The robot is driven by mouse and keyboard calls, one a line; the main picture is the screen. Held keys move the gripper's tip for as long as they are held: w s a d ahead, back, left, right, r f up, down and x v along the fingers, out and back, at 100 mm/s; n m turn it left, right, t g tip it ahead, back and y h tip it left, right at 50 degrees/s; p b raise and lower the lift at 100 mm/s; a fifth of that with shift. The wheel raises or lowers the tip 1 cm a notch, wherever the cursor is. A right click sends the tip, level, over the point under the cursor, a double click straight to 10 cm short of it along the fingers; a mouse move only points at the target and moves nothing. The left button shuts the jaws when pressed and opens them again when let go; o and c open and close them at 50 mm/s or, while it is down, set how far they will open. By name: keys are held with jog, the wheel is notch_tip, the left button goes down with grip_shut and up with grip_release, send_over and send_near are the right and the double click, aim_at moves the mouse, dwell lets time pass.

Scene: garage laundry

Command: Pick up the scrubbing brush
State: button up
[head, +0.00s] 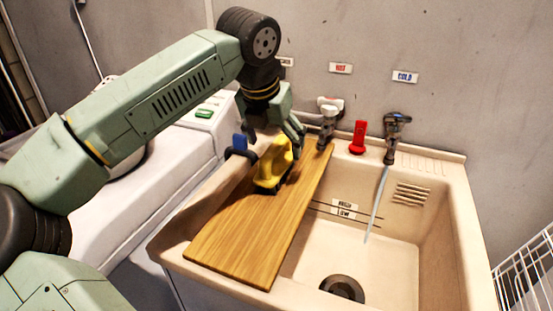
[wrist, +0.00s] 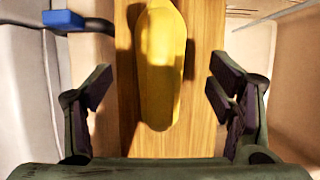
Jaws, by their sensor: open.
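The scrubbing brush (head: 273,168) has a yellow body with a dark underside and rests on a wooden board (head: 245,235) laid over the left part of the sink. In the wrist view the brush (wrist: 160,75) lies lengthwise between the two fingers, with its upper end reaching the top edge of the picture. My gripper (wrist: 165,105) is open, with one finger on each side of the brush and a gap on both sides. In the head view my gripper (head: 290,130) is above the far end of the brush, which it partly hides.
A blue-handled item (head: 239,143) is left of the brush near the sink's rim. A red item (head: 358,138) and taps (head: 395,125) stand at the back; water runs from the right one. The basin (head: 395,240) is open right of the board. A wire rack (head: 525,270) is at far right.

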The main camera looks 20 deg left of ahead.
aim_at(278, 160)
jog(key=shift+p+x, duration=1)
jog(key=shift+x, duration=1.75)
jog(key=shift+s, duration=0.1)
jog(key=shift+c, duration=0.5)
jog(key=c, duration=1.3)
jog(key=shift+c, duration=0.2)
jog(key=shift+r+b, duration=0.4)
jog(key=shift+r, duration=0.2)
notch_tip(278, 160, up, 2)
jog(key=shift+r+b, duration=0.1)
jog(key=shift+b, duration=0.4)
jog(key=s+b, duration=0.1)
jog(key=s, duration=0.4)
jog(key=s+r+b, duration=0.1)
jog(key=s+b, duration=0.1)
jog(key=s, duration=0.3)
jog(key=s+a+b, duration=0.1)
jog(key=s, duration=0.5)
jog(key=shift+a+r, duration=0.1)
jog(key=shift+r, duration=0.15)
